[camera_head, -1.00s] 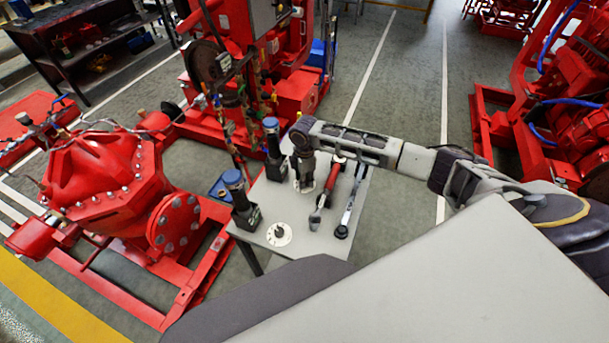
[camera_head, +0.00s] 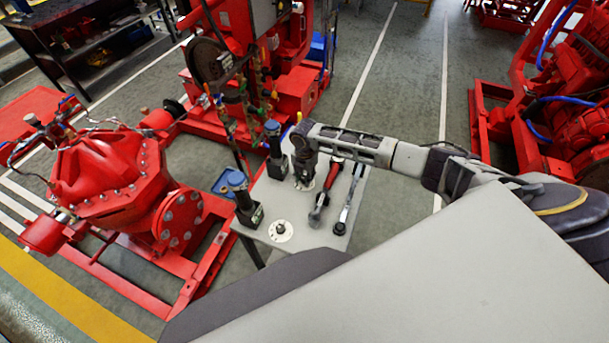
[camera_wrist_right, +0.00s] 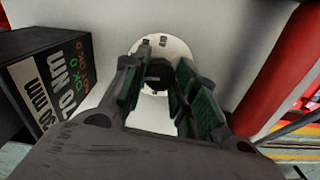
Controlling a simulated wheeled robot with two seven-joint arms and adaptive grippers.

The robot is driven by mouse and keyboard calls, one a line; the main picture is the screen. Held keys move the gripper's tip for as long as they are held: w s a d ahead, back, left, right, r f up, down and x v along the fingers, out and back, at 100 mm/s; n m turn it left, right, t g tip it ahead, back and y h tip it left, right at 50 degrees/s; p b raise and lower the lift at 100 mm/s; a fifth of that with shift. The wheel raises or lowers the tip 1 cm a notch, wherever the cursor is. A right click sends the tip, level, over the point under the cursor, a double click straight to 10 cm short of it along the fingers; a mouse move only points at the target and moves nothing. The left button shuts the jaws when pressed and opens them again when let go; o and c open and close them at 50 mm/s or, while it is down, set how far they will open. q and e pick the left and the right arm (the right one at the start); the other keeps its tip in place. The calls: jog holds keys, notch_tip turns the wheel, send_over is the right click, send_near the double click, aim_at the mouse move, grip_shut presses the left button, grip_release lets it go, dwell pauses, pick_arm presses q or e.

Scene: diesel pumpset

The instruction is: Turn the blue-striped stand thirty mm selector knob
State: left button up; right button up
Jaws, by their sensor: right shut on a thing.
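A round white dial with a black selector knob (camera_wrist_right: 159,72) shows in the right wrist view, between my finger pads. My right gripper (camera_wrist_right: 158,88) points down at the dial and is shut on the knob, with a green-padded finger on each side. In the head view my right gripper (camera_head: 304,178) stands over this far dial and mostly hides it. A second white dial with a black knob (camera_head: 281,231) lies uncovered at the table's near edge. I cannot make out a blue stripe on either dial. My left gripper is not in view.
On the small grey table (camera_head: 308,235) stand two black, blue-topped tools, one near (camera_head: 242,198) and one far (camera_head: 274,148). A red-handled wrench (camera_head: 326,190) and a ratchet (camera_head: 349,200) lie right of my gripper. A black labelled box (camera_wrist_right: 50,85) is close by.

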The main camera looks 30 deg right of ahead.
aim_at(305, 178)
jog(key=shift+n, duration=1.1)
jog(key=o, duration=1)
jog(key=shift+r, duration=6.05)
jog(key=shift+s+f, duration=0.1)
